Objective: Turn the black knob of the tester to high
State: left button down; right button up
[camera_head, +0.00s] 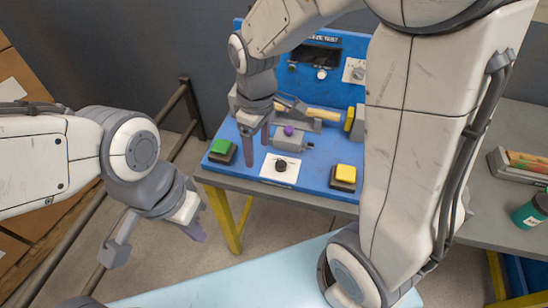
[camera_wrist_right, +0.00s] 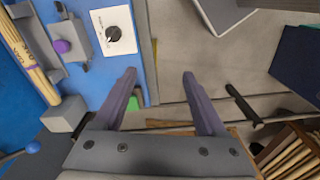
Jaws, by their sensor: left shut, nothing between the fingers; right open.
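The tester (camera_head: 322,178) is a blue panel on a table. Its black knob (camera_head: 281,165) sits on a white plate (camera_head: 268,171) near the front edge. In the right wrist view the black knob (camera_wrist_right: 113,33) is at upper left on its white plate; its label is too small to read. My right gripper (camera_head: 257,150) is open and empty, pointing down over the panel, left of the knob and apart from it; its fingers also show in the right wrist view (camera_wrist_right: 160,78). My left gripper (camera_head: 196,231) is shut and empty, in front of the table at left.
A green button (camera_head: 224,150) is left of the knob and a yellow button (camera_head: 344,177) right of it. Behind are a grey clamp with a purple knob (camera_head: 289,131) and a wooden piece (camera_head: 322,114). A dial (camera_head: 357,72) is on the upright panel. A railing (camera_head: 190,105) stands left.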

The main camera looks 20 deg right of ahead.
jog(key=n+b, duration=0.1)
jog(key=b, duration=0.1)
send_near(281, 162)
jog(key=shift+w, duration=0.15)
notch_tip(281, 162, down, 10)
jog(key=shift+r+p, duration=0.1)
jog(key=shift+p, duration=0.2)
pick_arm(q)
notch_tip(281, 162, down, 3)
jog(key=shift+r, duration=0.2)
pick_arm(e)
jog(key=shift+c, duration=0.3)
grip_shut()
